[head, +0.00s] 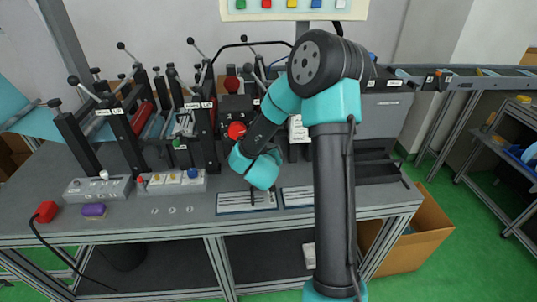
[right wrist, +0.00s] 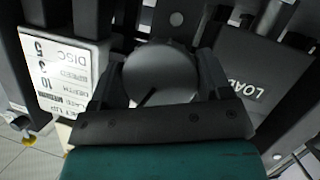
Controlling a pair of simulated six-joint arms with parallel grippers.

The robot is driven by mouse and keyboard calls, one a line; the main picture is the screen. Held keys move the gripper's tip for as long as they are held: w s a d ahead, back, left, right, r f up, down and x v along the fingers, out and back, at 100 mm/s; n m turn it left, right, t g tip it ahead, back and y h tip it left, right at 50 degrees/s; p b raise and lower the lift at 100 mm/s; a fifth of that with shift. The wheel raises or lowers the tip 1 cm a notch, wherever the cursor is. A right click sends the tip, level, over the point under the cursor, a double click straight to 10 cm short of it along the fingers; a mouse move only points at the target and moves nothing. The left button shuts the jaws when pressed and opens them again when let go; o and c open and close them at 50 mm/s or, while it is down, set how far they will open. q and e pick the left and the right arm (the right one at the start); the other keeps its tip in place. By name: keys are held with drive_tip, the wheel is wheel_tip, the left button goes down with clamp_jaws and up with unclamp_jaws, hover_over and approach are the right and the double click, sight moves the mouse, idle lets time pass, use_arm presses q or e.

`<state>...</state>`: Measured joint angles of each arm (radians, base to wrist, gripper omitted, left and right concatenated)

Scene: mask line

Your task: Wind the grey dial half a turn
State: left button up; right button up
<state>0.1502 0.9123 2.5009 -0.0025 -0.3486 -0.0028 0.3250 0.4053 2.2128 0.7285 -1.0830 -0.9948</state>
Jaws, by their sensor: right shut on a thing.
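The grey dial (right wrist: 165,72) is round, with a dark line on its face, and fills the middle of the right wrist view. My right gripper (right wrist: 160,80) is shut on it, with one dark finger on each side. In the head view my right arm reaches over the bench to the machine, and its wrist hides the gripper and the dial. My left gripper is in no view.
In the wrist view, a white card (right wrist: 62,75) with printed settings stands left of the dial, and a dark panel marked LOAD (right wrist: 250,85) is right. A red button (head: 236,130) is near my wrist. Upright levers crowd the bench (head: 130,230).

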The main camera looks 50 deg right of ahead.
idle(0.4)
drive_tip(key=shift+m+t+y, duration=0.5)
drive_tip(key=shift+m+y, duration=0.1)
drive_tip(key=shift+m, duration=0.5)
drive_tip(key=shift+m+t+y, duration=0.5)
drive_tip(key=shift+m+y, duration=0.2)
drive_tip(key=shift+m, duration=0.5)
drive_tip(key=o, duration=0.9)
